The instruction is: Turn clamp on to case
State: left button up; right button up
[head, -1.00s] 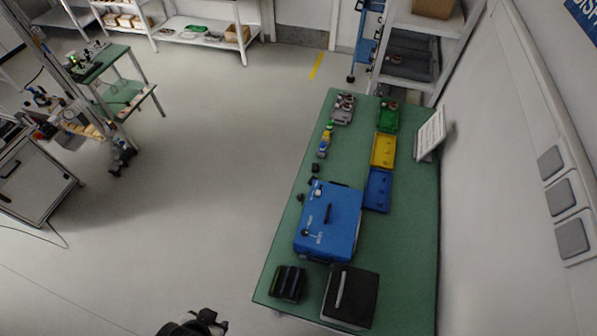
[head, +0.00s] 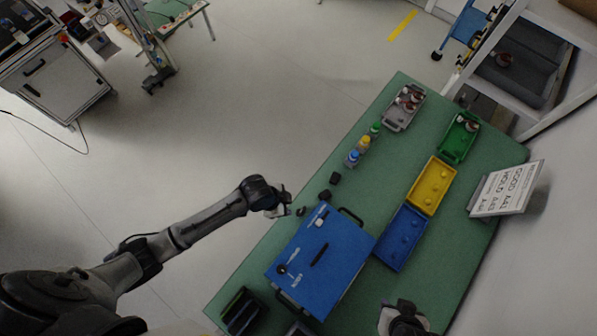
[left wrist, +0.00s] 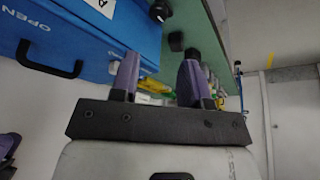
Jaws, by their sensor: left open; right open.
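The blue case (head: 340,264) lies on the green table with dark handles at its ends. The case also fills the upper left of the left wrist view (left wrist: 75,25), with the word OPEN and a black handle. My left gripper (head: 283,203) is beside the case's upper left side. Its purple fingers (left wrist: 158,75) are apart and empty. My right gripper (head: 405,318) is open at the bottom, right of the case; its fingertips are unclear.
Small black pieces (head: 335,178) lie near my left gripper. Blue (head: 401,238), yellow (head: 432,187) and green (head: 460,137) trays line the table's right side. Several small bottles (head: 365,143) and a grey tray (head: 403,108) are farther back. A sign (head: 507,190) stands at right.

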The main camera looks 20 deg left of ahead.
aim_at(299, 212)
pick_arm(q)
jog(key=x, duration=1)
jog(key=shift+s+b, duration=0.2)
jog(key=shift+b, duration=0.1)
jog(key=shift+x, duration=0.8)
jog(key=c, duration=0.6)
